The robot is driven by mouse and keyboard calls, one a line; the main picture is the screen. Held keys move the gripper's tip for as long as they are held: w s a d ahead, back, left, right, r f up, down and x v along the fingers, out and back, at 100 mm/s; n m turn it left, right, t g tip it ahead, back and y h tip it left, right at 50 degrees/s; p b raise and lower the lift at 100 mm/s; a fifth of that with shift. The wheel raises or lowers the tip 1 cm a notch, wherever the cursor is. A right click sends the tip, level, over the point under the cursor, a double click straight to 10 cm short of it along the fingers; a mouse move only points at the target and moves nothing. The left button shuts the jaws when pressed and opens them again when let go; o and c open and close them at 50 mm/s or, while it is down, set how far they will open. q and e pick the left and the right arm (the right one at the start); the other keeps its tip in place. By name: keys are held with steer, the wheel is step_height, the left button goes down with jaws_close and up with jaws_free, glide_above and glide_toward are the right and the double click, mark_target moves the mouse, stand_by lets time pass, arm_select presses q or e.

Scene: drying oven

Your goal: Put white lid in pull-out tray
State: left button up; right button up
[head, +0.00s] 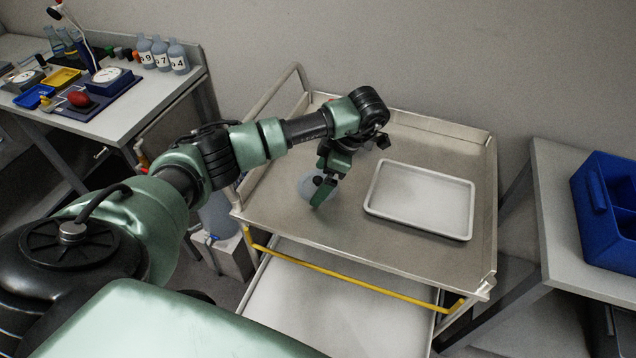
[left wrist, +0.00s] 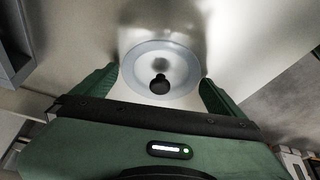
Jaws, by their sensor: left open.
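A round pale lid (head: 308,187) with a black knob lies on the metal cart top (head: 285,215), left of a white rectangular tray. My left gripper (head: 324,188) points down at it and partly hides it. In the left wrist view, the lid (left wrist: 135,62) sits between the two open green fingers (left wrist: 157,82), with its knob near the middle. I cannot tell whether the fingers touch it. My right gripper is not in view.
The white rectangular tray (head: 420,201) lies empty on the cart's right half. A bench with bottles (head: 160,55) and a balance stands at the left. A blue bin (head: 606,215) sits on a right table. A raised rim edges the cart.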

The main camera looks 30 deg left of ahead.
arm_select(q)
steer(key=shift+f, duration=0.1)
steer(key=shift+c, duration=0.3)
steer(key=c, duration=1.1)
